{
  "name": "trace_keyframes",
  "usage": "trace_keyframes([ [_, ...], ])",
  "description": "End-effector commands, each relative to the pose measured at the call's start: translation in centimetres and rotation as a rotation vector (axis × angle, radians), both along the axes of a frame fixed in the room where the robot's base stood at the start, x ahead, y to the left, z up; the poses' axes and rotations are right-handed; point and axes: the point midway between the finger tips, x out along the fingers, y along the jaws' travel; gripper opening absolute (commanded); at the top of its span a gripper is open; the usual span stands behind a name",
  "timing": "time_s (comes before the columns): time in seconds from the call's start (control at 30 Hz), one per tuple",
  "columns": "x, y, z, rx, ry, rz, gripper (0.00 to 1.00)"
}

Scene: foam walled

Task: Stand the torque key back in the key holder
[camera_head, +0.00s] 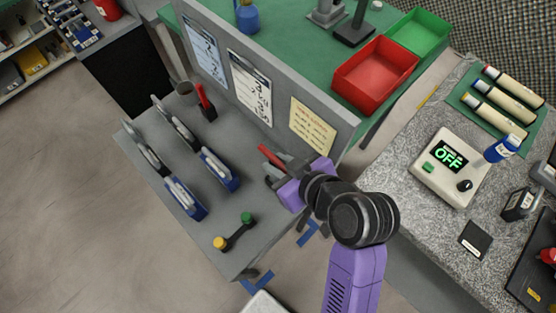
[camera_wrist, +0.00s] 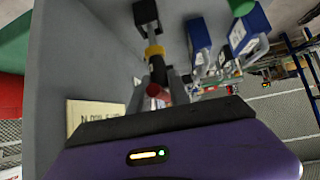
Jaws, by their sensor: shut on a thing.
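My gripper (camera_head: 275,176) is shut on a slim red-ended tool, which I take to be the torque key (camera_head: 269,154); its red end shows above the jaws. In the wrist view a red end (camera_wrist: 152,90) shows at the jaws, in line with a yellow band, a metal shaft and a black block (camera_wrist: 145,12). I cannot tell whether that block is part of the key or stands on the bench. In the head view a red handle (camera_head: 204,96) rises from a small black block (camera_head: 210,113) by the wall panel. I cannot tell which piece is the key holder.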

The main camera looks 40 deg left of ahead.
Motion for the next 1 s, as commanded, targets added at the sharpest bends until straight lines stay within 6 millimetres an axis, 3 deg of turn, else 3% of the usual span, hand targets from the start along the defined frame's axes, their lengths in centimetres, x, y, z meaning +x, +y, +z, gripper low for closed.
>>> trace_keyframes([
  [0.9,0.0,0.0,-2.1,0.001,-0.001,0.001,0.00],
  [0.93,0.0,0.0,-2.0,0.002,-0.001,0.001,0.27],
  [1.0,0.0,0.0,-2.0,0.001,-0.001,0.001,0.40],
])
